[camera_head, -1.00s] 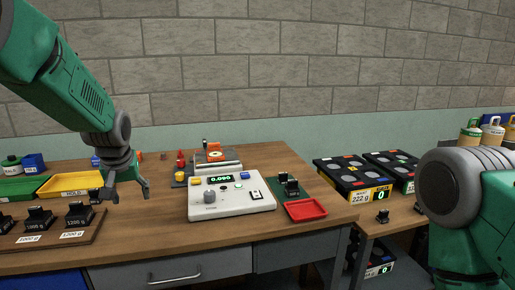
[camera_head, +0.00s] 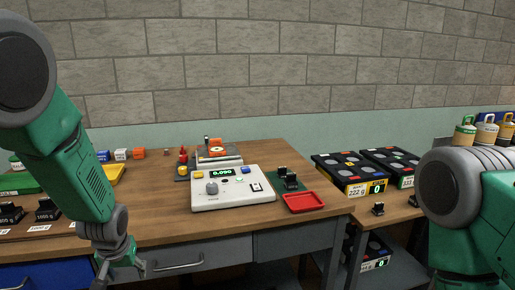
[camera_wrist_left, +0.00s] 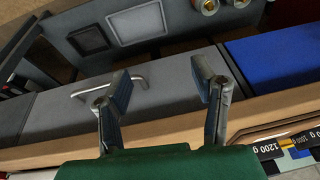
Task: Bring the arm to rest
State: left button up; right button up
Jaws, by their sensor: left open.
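My left gripper (camera_head: 121,268) hangs low in front of the table's front edge, at the lower left of the head view. Its two fingers are apart with nothing between them, as the left wrist view (camera_wrist_left: 162,88) shows. The green left arm (camera_head: 70,160) comes down from the upper left and covers part of the table. On the right, my green and grey right arm (camera_head: 465,215) is partly in view. Its gripper is out of the picture.
The wooden table (camera_head: 160,223) bears a white scale console (camera_head: 232,190), a red tray (camera_head: 303,202) and black weights (camera_head: 48,209) at the left. A grey drawer with a metal handle (camera_head: 178,266) and a blue drawer (camera_head: 40,275) face the gripper. Black-and-yellow scales (camera_head: 350,172) stand at right.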

pick_arm(q)
jog(key=s+d+f+m+g, duration=0.1)
jog(key=s+f+m+g, duration=0.1)
jog(key=s+f, duration=1.2)
jog(key=s+d+f, duration=0.1)
jog(key=s, duration=0.9)
jog(key=s+d+f+m+h+b, duration=0.1)
jog(key=s+d, duration=0.1)
jog(key=s, duration=0.8)
jog(key=shift+f+g+h, duration=0.3)
jog(key=shift+w, duration=0.15)
